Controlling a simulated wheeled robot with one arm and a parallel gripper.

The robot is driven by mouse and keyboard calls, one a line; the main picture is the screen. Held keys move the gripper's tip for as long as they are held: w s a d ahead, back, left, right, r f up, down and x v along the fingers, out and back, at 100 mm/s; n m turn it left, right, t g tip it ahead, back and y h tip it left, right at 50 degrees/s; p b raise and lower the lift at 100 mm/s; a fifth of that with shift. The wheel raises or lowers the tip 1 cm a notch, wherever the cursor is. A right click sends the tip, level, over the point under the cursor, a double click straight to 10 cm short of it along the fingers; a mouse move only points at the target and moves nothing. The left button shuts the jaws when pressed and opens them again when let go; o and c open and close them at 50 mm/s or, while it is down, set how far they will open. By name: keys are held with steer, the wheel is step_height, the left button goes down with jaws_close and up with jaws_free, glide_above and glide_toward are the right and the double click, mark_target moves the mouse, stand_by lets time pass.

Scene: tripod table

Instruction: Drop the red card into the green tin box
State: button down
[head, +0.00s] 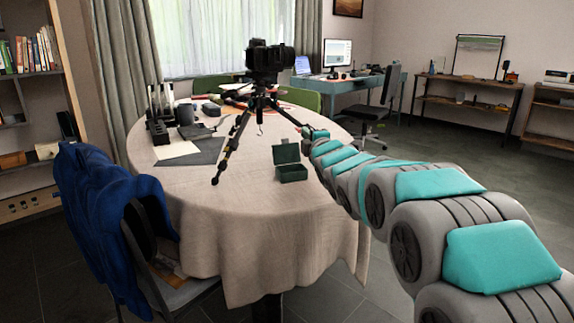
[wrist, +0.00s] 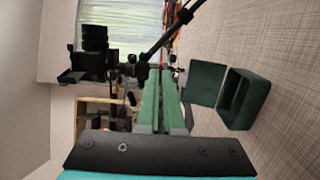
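The green tin box (head: 292,174) stands on the tablecloth near the table's right side, with its lid (head: 286,153) raised open. In the wrist view, turned on its side, the box (wrist: 243,100) and lid (wrist: 206,83) lie right of my gripper (wrist: 161,75). The gripper's two green fingers lie close together, and I see nothing clearly held between them. In the head view my gripper (head: 306,133) is just beyond and above the box, partly hidden by my arm. I cannot make out a red card; some small reddish things (head: 236,86) lie at the table's back.
A black camera (head: 268,60) on a tripod (head: 232,148) stands on the table left of my gripper, its legs spread wide. Dark and pale sheets (head: 192,152) lie at the left. A chair with a blue jacket (head: 105,215) is at front left. The front tablecloth (head: 235,200) is clear.

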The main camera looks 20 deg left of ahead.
steer(key=shift+s+a+f+b, duration=0.15)
steer(key=shift+a+f+b, duration=0.15)
steer(key=shift+f+b, duration=0.45)
steer(key=shift+s+a+f+b, duration=0.2)
steer(key=shift+f+b, duration=0.25)
steer(key=shift+f, duration=0.5)
steer(key=shift+s+a+f+b, duration=0.1)
steer(key=shift+a+f+b, duration=0.25)
steer(key=shift+f+b, duration=0.4)
steer(key=shift+f, duration=0.1)
steer(key=c, duration=1.5)
jaws_free()
steer(key=shift+c, duration=0.2)
steer(key=o, duration=0.5)
steer(key=shift+o, duration=0.2)
steer(key=shift+v, duration=3.9)
steer(key=shift+d, duration=0.15)
